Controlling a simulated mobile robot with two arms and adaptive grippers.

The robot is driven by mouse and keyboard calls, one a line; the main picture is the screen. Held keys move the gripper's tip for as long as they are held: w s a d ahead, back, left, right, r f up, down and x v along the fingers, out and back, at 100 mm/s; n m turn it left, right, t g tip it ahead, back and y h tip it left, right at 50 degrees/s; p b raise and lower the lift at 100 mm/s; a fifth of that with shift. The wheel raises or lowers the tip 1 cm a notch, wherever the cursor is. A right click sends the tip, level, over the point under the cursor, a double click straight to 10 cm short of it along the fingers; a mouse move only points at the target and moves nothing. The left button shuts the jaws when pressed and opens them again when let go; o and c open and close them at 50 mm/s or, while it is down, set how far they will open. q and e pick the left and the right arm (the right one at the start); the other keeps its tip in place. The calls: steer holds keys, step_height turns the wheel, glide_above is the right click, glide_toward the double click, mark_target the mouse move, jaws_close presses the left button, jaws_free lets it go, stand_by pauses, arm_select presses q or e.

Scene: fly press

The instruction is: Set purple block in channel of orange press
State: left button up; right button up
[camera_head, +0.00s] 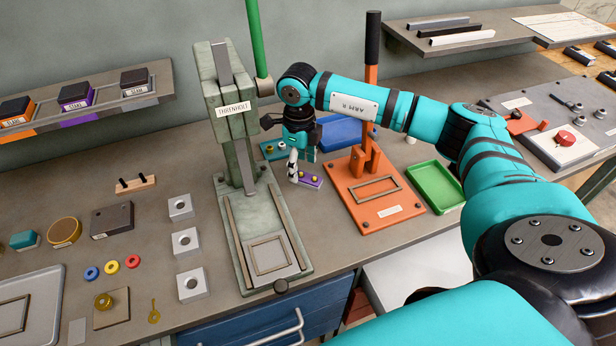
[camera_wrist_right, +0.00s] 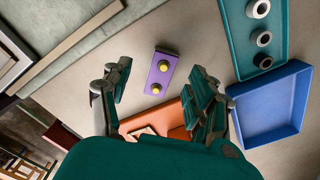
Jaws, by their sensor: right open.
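The purple block (camera_head: 313,182), with yellow knobs on top, lies on the table between the grey-green press and the orange press. The wrist view shows the purple block (camera_wrist_right: 164,66) whole, ahead of the space between the fingers. The orange press (camera_head: 345,185) has a flat base with a raised rectangular frame (camera_head: 377,190) that looks empty. In the wrist view the orange press (camera_wrist_right: 168,116) is partly hidden behind my gripper. My right gripper (camera_head: 301,160) is open and empty, above and beside the block's left end, pointing down. My left gripper is not in view.
The grey-green press (camera_head: 231,110) stands close on the left. A blue tray (camera_head: 345,132) and a teal ring holder (camera_head: 270,148) lie behind the block. A green tray (camera_head: 436,186) sits right of the orange press. The orange press's tall lever (camera_head: 372,60) stands near my forearm.

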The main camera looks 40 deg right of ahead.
mark_target(301, 173)
steer(key=f, duration=0.2)
steer(key=f+p, duration=0.1)
steer(key=f, duration=0.1)
steer(key=shift+w+d+f, duration=0.1)
steer(key=shift+w+d, duration=0.05)
steer(key=shift+d, duration=0.05)
jaws_close()
